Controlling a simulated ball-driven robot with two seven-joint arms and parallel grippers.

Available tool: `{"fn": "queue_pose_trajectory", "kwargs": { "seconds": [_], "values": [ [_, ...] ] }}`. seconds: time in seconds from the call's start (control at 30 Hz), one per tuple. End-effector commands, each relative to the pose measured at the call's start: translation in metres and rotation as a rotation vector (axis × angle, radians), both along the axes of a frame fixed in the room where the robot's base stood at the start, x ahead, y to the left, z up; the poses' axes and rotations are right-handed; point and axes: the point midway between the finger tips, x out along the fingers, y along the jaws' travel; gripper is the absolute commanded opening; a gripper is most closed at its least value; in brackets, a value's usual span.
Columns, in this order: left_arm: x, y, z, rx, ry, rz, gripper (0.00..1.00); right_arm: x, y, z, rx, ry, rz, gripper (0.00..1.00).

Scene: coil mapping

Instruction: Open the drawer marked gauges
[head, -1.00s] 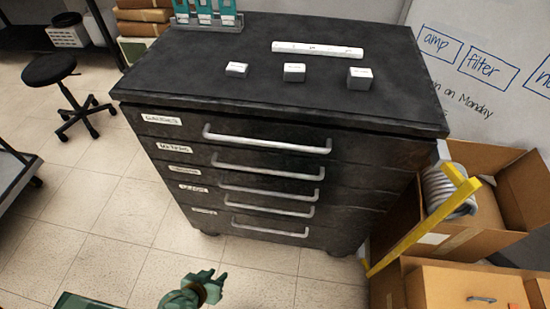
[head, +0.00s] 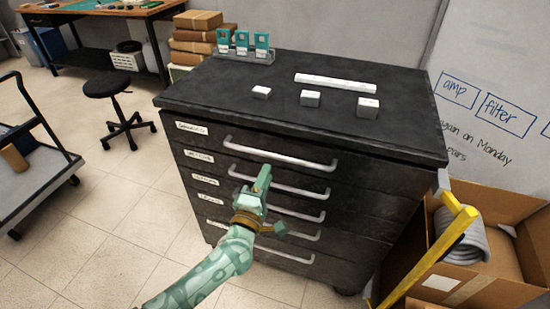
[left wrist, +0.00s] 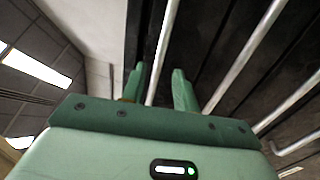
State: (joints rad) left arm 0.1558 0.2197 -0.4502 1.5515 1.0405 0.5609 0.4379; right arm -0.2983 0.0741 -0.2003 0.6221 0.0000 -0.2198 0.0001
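The drawer whose label (head: 192,128) seems to read gauges is the top one of the black cabinet, and it looks shut. Its silver bar handle (head: 280,152) runs along its front. My green left gripper (head: 263,176) is in front of the cabinet, its fingertips a little below the top handle in the picture. In the left wrist view its two fingers (left wrist: 158,88) are apart, and a silver bar (left wrist: 163,52) shows between them. I cannot tell whether the bar is within the fingers' reach; nothing is visibly gripped. My right gripper is out of view.
The black cabinet top (head: 240,85) carries small white blocks, a long white bar and a rack of teal-labelled items. Lower handles run beneath the top one. Cardboard boxes and a yellow frame (head: 430,255) stand at the right. A stool (head: 108,88) and a cart are at the left.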

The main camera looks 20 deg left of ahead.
Motion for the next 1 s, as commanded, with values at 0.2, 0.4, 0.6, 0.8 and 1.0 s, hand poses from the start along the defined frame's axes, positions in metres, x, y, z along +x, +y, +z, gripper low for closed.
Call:
{"fn": "queue_pose_trajectory", "kwargs": {
  "seconds": [0.2, 0.4, 0.6, 0.8, 1.0],
  "values": [
    [0.047, -0.002, 0.007, 0.001, 0.0, 0.0, 0.3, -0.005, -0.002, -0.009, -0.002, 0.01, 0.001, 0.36],
    [0.068, -0.003, 0.012, 0.001, 0.001, 0.0, 0.3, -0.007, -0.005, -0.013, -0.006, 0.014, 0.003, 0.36],
    [0.072, -0.003, 0.013, 0.002, 0.002, -0.001, 0.3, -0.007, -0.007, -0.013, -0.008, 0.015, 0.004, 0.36],
    [0.072, -0.003, 0.014, 0.002, 0.001, -0.001, 0.1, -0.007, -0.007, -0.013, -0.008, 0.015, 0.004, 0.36],
    [0.071, -0.003, 0.013, 0.002, 0.002, -0.001, 0.0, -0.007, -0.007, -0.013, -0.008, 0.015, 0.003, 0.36]
  ]
}}
